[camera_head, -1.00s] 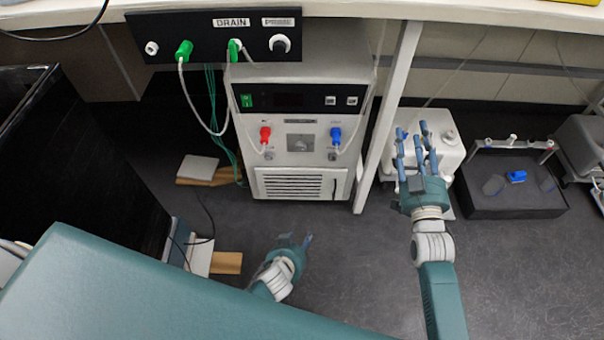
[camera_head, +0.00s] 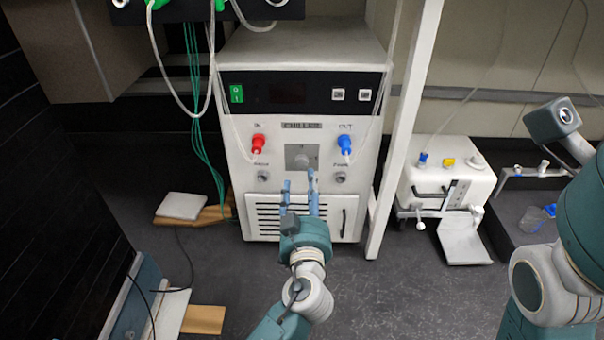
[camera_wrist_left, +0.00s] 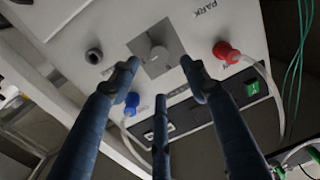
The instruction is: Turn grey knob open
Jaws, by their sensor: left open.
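The grey knob (camera_head: 301,160) sits on a square grey plate in the middle of the white chiller's (camera_head: 232,180) front. It also shows in the left wrist view (camera_wrist_left: 158,53), with its round cap facing my fingers. My left gripper (camera_head: 299,184) is open and empty, just below and in front of the knob in the head view. In the left wrist view two fingertips (camera_wrist_left: 159,65) lie to either side of the knob plate, with a third finger lower down. I see no contact with the knob. My right gripper is out of view; only arm parts show at the right edge.
A red connector (camera_head: 258,145) and a blue connector (camera_head: 345,146) with hoses flank the knob. A white post (camera_head: 409,130) stands right of the chiller. A white pump unit (camera_head: 440,185) stands beyond it. Green cables (camera_head: 198,120) hang at the left.

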